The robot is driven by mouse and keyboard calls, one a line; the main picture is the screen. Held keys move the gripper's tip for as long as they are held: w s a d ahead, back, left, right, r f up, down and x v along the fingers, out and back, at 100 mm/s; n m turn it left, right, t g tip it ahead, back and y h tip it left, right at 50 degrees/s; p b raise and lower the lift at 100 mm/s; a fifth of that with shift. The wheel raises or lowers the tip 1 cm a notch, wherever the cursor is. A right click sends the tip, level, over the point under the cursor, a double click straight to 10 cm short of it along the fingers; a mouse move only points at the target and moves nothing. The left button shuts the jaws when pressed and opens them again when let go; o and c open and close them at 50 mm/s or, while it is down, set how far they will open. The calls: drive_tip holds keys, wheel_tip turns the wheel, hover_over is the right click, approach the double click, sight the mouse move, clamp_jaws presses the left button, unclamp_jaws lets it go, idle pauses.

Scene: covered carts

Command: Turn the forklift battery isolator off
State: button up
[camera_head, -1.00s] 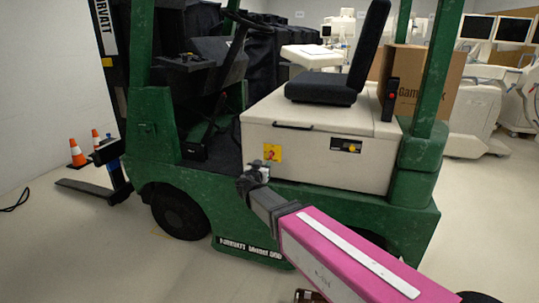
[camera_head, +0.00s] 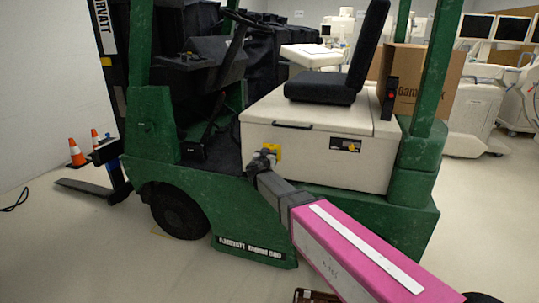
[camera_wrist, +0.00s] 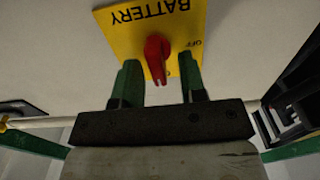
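The battery isolator is a red knob (camera_wrist: 157,58) on a yellow plate (camera_wrist: 140,24) marked BATTERY, upside down in the wrist view. Its handle points down in that view. OFF is printed to the right of the knob; another label below is mostly hidden. The plate sits on the forklift's cream side panel, and its edge shows in the head view (camera_head: 277,151). My gripper (camera_wrist: 158,62) is open, with one green finger on each side of the knob and visible gaps between. In the head view my gripper (camera_head: 263,157) covers the knob.
The green forklift (camera_head: 160,140) fills the middle, with a black seat (camera_head: 325,87) above the cream housing (camera_head: 345,165). A cardboard box (camera_head: 415,85) stands behind it. Orange cones (camera_head: 76,152) are at the left by the forks. The floor in front is mostly clear.

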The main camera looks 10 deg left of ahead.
clamp_jaws()
idle(0.3)
drive_tip(key=n, duration=0.5)
drive_tip(key=shift+a, duration=0.25)
drive_tip(key=shift+a+f+n, duration=0.1)
drive_tip(key=shift+f+n, duration=0.1)
drive_tip(key=shift+n, duration=1.95)
drive_tip(key=shift+a+f+n, duration=0.15)
drive_tip(key=shift+f+n, duration=0.05)
drive_tip(key=shift+n, duration=1.9)
drive_tip(key=shift+a+f+n, duration=0.1)
drive_tip(key=shift+f+n, duration=0.1)
drive_tip(key=shift+n, duration=1.95)
